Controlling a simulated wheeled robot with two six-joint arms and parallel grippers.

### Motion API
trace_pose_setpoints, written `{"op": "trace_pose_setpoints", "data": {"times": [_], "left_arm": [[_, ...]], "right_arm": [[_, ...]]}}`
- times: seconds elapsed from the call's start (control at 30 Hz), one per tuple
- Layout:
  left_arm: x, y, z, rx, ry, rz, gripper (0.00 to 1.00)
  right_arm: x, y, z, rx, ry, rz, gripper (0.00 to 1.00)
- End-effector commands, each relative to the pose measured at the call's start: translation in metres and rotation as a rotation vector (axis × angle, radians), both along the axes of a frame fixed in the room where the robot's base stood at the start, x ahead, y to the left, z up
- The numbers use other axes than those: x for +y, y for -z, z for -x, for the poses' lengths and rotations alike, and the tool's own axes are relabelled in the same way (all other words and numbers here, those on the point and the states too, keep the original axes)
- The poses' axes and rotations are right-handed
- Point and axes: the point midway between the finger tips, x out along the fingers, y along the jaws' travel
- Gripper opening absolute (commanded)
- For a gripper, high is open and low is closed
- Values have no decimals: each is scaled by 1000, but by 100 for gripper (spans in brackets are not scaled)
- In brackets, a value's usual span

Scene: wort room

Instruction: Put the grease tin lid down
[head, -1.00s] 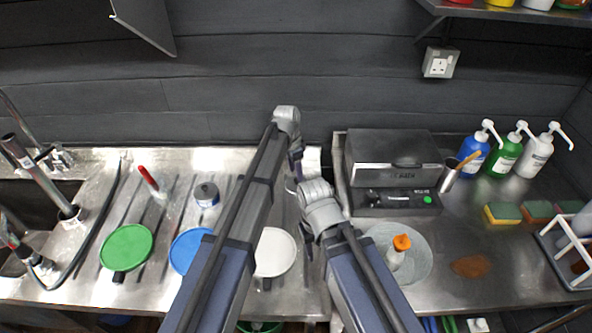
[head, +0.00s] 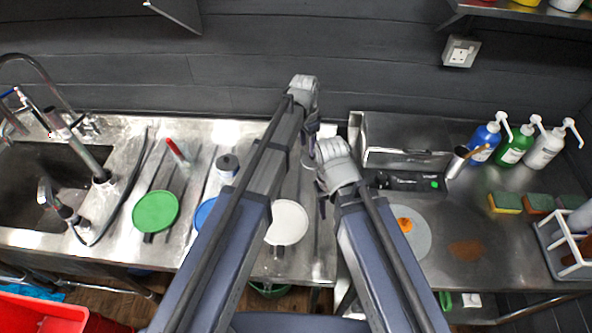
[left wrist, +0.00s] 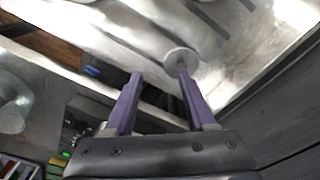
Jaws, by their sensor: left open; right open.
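A small grey disc (left wrist: 181,58), which looks like the grease tin lid, shows in the left wrist view at the tip of the right-hand finger. I cannot tell whether it touches that finger or lies on the steel below. My left gripper (left wrist: 159,76) is open, its two purple fingers apart. In the head view my left gripper (head: 309,152) points down over the counter, partly hidden by my arms. My right gripper (head: 322,192) is open, lower and close beside it. A grey-topped tin with a pale label (head: 228,166) stands left of my left arm.
On the steel counter are a green disc (head: 156,211), a partly hidden blue disc (head: 204,214) and a white disc (head: 288,222). A sink (head: 45,180) and red crate (head: 40,313) are left.

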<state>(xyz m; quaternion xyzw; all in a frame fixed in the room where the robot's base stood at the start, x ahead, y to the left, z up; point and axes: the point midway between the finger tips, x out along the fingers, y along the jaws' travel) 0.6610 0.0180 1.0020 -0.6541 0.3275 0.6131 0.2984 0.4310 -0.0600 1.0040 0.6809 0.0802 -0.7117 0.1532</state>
Motion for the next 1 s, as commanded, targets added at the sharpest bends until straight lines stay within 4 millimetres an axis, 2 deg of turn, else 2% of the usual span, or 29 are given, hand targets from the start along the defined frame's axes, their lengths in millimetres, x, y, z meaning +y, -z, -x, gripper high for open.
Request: {"op": "trace_pose_setpoints", "data": {"times": [0.03, 0.1, 0.2, 0.3, 0.4, 0.53, 1.0], "left_arm": [[5, 0, 50, 13, -67, -20, 55], [12, 0, 95, 29, -175, -49, 55], [22, 0, 150, 43, -322, -91, 55], [32, 0, 192, 47, -443, -126, 55], [39, -1, 218, 46, -527, -149, 55], [43, -1, 231, 45, -581, -164, 55], [43, 2, 230, 44, -588, -165, 55]], "right_arm": [[0, 0, 0, 0, 0, 0, 50], [0, 0, 0, 0, 0, 0, 50], [0, 0, 0, 0, 0, 0, 50], [0, 0, 0, 0, 0, 0, 50], [0, 0, 0, 0, 0, 0, 50], [0, 0, 0, 0, 0, 0, 50], [0, 3, 0, 0, 0, 0, 50]]}}
